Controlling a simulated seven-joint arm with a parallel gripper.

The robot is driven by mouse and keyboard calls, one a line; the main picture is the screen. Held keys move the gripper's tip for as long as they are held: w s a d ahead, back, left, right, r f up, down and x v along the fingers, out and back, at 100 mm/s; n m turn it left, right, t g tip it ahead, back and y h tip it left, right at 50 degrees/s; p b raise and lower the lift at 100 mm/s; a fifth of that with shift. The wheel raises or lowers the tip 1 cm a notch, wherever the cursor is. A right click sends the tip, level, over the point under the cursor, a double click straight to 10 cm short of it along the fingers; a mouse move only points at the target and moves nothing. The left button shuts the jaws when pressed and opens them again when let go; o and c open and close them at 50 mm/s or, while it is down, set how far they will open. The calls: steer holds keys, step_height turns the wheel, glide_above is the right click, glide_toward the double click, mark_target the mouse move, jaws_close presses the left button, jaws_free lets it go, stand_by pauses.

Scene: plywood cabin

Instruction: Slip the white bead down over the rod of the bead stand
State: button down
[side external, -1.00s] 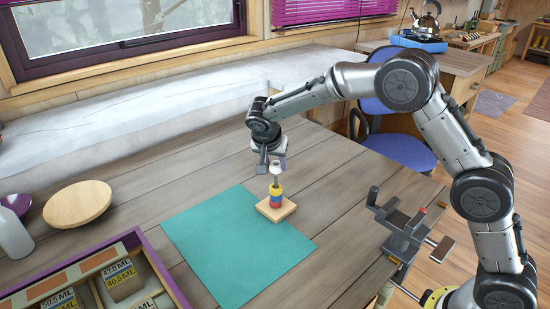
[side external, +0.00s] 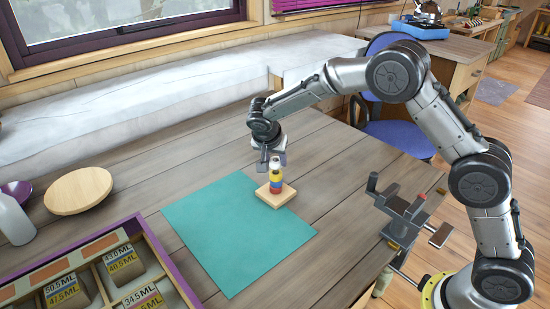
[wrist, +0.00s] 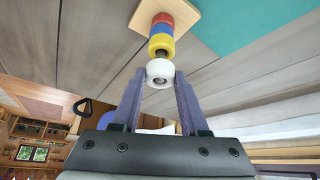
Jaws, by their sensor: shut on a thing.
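The white bead (wrist: 160,70) is held between the two fingers of my gripper (wrist: 160,77); it also shows in the side external view (side external: 275,161). The bead stand has a square wooden base (side external: 283,200) at the far corner of the teal mat. Its upright rod (wrist: 161,55) carries a red bead (wrist: 163,18), a blue bead (wrist: 162,29) and a yellow bead (wrist: 161,42). The white bead is over the stack, in line with the rod, with a short dark length of rod between it and the yellow bead. I cannot tell whether the rod's tip is inside its hole.
The teal mat (side external: 235,240) is otherwise empty. A sectioned tray with purple walls (side external: 165,258) holds labelled blocks at lower left. A round wooden board (side external: 78,190) and a white bottle (side external: 14,220) are at the left. A grey clamp-like fixture (side external: 402,215) stands at the table's right edge.

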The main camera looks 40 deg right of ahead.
steer(key=shift+c, duration=1.7)
jaws_free()
steer(key=v, duration=1.3)
steer(key=shift+r, duration=0.4)
steer(key=shift+a, duration=0.15)
